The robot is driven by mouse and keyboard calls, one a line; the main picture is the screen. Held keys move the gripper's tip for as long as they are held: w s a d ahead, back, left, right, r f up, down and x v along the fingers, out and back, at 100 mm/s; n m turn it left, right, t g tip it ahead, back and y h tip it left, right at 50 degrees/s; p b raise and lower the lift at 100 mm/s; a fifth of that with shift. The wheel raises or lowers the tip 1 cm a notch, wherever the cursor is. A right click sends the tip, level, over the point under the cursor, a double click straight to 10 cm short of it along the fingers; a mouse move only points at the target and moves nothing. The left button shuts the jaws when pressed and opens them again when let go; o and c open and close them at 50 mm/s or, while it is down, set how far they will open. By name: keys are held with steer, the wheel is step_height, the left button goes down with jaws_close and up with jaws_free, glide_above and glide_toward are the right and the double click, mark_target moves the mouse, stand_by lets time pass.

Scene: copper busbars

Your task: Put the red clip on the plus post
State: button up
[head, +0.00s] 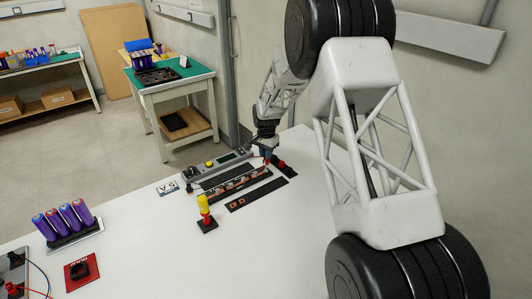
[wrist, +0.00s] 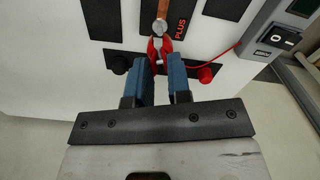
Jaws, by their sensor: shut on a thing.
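The red clip (wrist: 167,47) sits between the blue fingertips of my gripper (wrist: 160,66), which are shut on it. In the wrist view the clip's front end is at the silver round-headed plus post (wrist: 160,27), next to the red word PLUS on the black plate. I cannot tell whether the clip's jaws are around the post or only touching it. In the head view my gripper (head: 266,151) is low over the far end of the busbar board (head: 233,184), and the clip is mostly hidden there.
A red knob (wrist: 206,74) stands right of the fingers, with a red wire passing near it. A grey meter box (head: 217,165) lies behind the board. A yellow-topped post (head: 204,205) and a rack of purple cylinders (head: 66,222) stand left.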

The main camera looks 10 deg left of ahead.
steer(key=shift+f, duration=1.6)
steer(key=shift+f, duration=0.2)
steer(key=o, duration=0.9)
steer(key=shift+r, duration=0.15)
steer(key=shift+r, duration=2.85)
